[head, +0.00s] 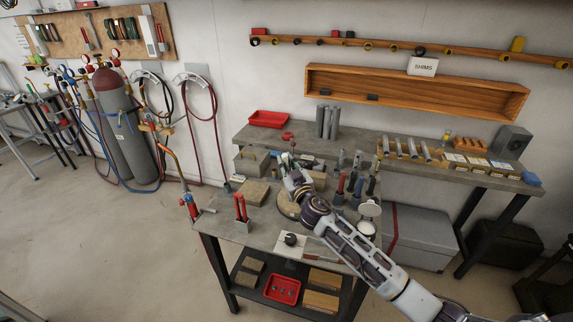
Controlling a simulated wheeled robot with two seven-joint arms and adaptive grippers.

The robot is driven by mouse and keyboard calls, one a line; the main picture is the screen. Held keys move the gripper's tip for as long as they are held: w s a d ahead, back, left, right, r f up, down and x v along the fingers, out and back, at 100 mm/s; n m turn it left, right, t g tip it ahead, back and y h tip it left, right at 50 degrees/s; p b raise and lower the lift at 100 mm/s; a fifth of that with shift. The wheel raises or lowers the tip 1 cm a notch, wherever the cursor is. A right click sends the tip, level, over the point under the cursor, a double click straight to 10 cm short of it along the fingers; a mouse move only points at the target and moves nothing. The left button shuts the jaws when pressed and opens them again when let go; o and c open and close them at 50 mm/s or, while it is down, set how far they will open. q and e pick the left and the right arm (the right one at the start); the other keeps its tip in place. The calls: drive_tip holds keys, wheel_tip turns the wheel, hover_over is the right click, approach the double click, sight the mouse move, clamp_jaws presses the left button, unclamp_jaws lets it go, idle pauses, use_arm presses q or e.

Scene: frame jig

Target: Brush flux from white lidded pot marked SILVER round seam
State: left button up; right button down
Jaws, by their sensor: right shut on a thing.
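My right arm reaches in from the lower right over the workbench. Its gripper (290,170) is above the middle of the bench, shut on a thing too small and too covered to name. A round turntable-like disc (288,208) lies just below the gripper, partly hidden by my arm. A white round-topped item (369,209) stands at the bench's right edge, to the right of my forearm. It may be the lidded pot, but I can read no marking on it. I cannot make out the seam or a brush for certain. My left gripper is out of view.
Red-handled tools (241,207) stand at the bench's left front. A torch (189,205) hangs at its left edge. A white card (290,246) with a dark round thing lies at the front. Several upright tools (357,190) crowd the area right of the gripper. A red tray (268,119) sits behind.

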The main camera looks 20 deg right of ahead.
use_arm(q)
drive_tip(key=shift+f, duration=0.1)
use_arm(e)
drive_tip(key=shift+f, duration=0.1)
drive_tip(key=shift+f+b, duration=1.4)
drive_tip(key=shift+f, duration=0.6)
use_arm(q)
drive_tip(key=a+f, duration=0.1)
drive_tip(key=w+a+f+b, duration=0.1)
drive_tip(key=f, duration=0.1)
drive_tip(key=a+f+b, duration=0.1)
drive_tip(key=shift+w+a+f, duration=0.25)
use_arm(e)
wheel_tip(320, 180, down, 2)
drive_tip(key=shift+f, duration=0.15)
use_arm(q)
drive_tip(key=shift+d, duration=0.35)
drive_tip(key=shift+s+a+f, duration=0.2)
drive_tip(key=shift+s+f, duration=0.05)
use_arm(e)
drive_tip(key=shift+f, duration=0.2)
use_arm(q)
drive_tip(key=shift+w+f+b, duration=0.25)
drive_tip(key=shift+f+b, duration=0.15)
drive_tip(key=shift+b, duration=0.25)
use_arm(e)
drive_tip(key=shift+f, duration=0.4)
